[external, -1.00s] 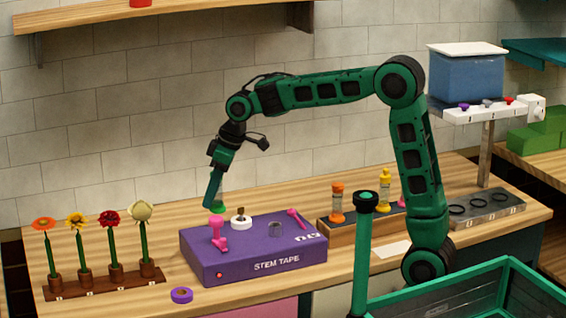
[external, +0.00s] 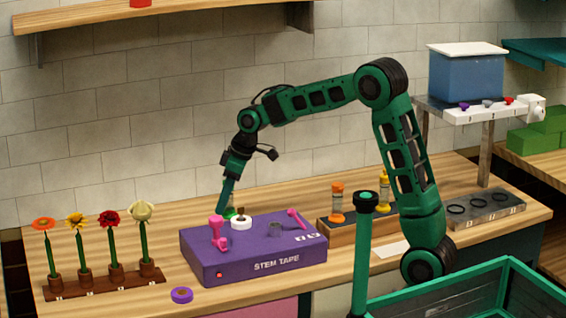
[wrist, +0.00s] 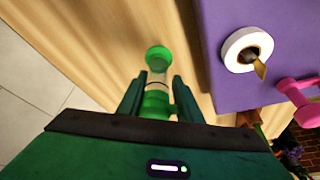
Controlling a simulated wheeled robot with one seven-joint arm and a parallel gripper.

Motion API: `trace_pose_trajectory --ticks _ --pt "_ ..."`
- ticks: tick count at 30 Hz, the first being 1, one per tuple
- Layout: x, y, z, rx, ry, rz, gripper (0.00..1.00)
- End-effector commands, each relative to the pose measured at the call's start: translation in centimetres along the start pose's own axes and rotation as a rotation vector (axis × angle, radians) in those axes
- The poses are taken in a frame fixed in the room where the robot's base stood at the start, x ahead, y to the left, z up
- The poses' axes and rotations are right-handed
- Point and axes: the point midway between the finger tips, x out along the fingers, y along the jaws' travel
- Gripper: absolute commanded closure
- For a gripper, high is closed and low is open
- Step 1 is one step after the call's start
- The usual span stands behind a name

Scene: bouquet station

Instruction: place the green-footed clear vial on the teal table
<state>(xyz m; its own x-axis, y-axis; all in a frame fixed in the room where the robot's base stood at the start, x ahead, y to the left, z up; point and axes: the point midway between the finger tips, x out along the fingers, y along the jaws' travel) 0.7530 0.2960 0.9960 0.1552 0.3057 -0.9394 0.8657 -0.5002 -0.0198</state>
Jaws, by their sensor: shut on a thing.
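My gripper (wrist: 158,97) is shut on the green-footed clear vial (wrist: 158,78), with one finger on each side of it. The vial has a clear middle and green ends in the wrist view. In the external view my gripper (external: 229,203) is low behind the purple stem tape box, which partly hides the vial. I cannot tell whether the vial touches the wooden counter. A teal surface (external: 540,50) shows at the upper right edge; I cannot tell if it is the teal table.
The purple box (external: 250,262) carries a white tape roll (external: 241,223) and pink tools close to my gripper. A flower rack (external: 105,285) stands left. A wooden rack (external: 345,232) holds orange and yellow vials to the right. Bare counter (external: 180,215) lies left of my gripper.

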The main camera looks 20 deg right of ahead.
Motion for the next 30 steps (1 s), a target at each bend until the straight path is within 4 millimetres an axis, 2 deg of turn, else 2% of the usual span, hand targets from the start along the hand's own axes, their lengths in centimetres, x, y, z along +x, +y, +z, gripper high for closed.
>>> trace_pose_trajectory --ticks 5,12,22,23,25,30 --pt "0.9 0.2 0.3 0.0 0.0 0.0 1.0" --pt "3.7 0.2 1.3 -0.001 0.0 0.0 1.0" --pt "3.9 0.2 1.4 0.0 0.001 0.001 1.0" --pt "4.0 0.2 1.5 0.0 -0.001 0.0 0.66" --pt "4.0 0.2 1.5 0.0 0.0 0.0 0.49" --pt "4.0 0.2 1.5 0.0 0.0 0.0 0.49"
